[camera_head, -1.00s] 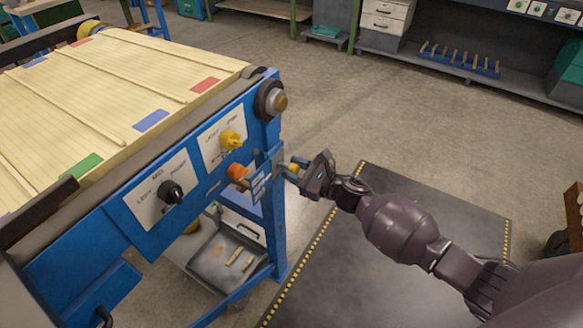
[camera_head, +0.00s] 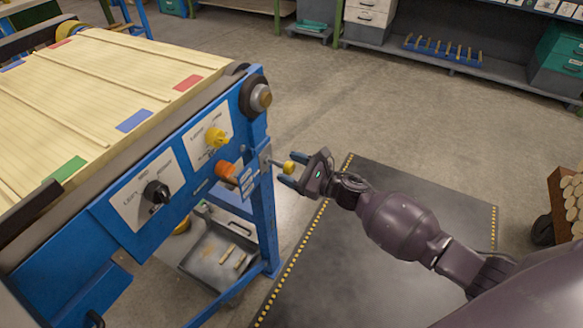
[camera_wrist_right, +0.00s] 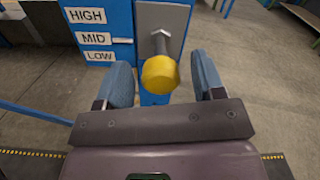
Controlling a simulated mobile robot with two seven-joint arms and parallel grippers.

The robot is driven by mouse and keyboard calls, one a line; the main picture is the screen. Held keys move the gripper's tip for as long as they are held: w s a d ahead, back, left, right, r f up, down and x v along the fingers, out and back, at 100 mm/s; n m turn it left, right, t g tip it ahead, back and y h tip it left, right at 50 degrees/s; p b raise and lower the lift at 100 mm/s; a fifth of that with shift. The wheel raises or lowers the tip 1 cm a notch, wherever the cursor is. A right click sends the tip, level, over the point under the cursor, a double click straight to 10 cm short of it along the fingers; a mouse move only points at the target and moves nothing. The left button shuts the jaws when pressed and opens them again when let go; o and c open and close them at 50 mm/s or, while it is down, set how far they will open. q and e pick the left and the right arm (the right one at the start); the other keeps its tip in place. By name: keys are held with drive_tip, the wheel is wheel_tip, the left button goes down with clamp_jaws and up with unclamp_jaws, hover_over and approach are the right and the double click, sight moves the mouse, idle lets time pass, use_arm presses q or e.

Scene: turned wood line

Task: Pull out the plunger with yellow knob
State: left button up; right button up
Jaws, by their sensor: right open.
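The plunger's round yellow knob (camera_head: 289,167) sits on a grey metal rod at the right end of the blue machine panel. A length of bare rod shows between its grey plate (camera_head: 265,158) and the knob. In the right wrist view the yellow knob (camera_wrist_right: 160,73) is large and central. My right gripper (camera_head: 291,171) is open, with its blue fingers on either side of the knob. In the wrist view gaps show between the knob and both fingers of the gripper (camera_wrist_right: 163,82). My left gripper is not in view.
Beside the plunger are an orange knob (camera_head: 226,170), a yellow selector (camera_head: 216,138), a black selector (camera_head: 157,192) and HIGH, MID, LOW labels (camera_wrist_right: 92,38). A grey tray (camera_head: 218,255) sits below. Open floor and a dark mat (camera_head: 370,270) lie right of the machine.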

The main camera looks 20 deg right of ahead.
drive_tip(key=v, duration=1)
drive_tip(key=shift+s+d, duration=0.25)
drive_tip(key=shift+s, duration=0.05)
